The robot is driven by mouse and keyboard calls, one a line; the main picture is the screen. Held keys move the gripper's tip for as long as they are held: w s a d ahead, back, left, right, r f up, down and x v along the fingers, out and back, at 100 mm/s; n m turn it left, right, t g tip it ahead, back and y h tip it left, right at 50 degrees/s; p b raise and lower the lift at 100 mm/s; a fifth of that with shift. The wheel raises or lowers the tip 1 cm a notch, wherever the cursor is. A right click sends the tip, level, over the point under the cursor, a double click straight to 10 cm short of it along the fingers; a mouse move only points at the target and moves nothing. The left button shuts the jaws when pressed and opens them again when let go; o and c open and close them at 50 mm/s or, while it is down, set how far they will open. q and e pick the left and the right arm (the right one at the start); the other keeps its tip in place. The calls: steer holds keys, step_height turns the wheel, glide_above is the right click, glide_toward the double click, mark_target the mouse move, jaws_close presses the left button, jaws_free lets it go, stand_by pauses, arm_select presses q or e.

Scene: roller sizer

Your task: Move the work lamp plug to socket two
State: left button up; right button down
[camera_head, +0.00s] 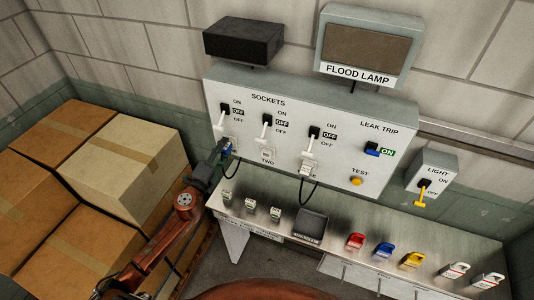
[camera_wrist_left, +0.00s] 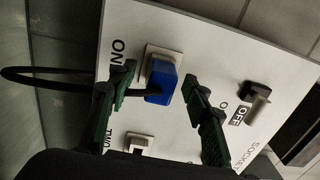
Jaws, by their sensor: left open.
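A blue plug (camera_head: 227,149) with a dark cable sits in the left socket of the grey panel. In the left wrist view the blue plug (camera_wrist_left: 160,82) sits in the white socket beside the label ONE. I see no work lamp label on it. Socket two (camera_head: 267,154) is empty, just right of it; its bare face also shows in the left wrist view (camera_wrist_left: 138,143). My left gripper (camera_head: 218,156) is at the blue plug, with its green fingers (camera_wrist_left: 160,77) open on either side of it. My right gripper is not in view.
A white plug (camera_head: 306,170) with a cable sits in the third socket. Switches stand above the sockets. Cardboard boxes (camera_head: 122,160) are stacked at left. A flood lamp (camera_head: 366,46) is above.

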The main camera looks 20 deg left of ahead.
mark_target(222, 152)
arm_select(q)
steer(key=shift+c, duration=0.5)
stand_by(0.5)
jaws_close()
stand_by(0.4)
steer(key=shift+s, duration=0.15)
steer(key=shift+s+a, duration=0.15)
steer(key=shift+s, duration=1.3)
steer(key=shift+s+a, duration=0.1)
steer(key=shift+s, duration=1.3)
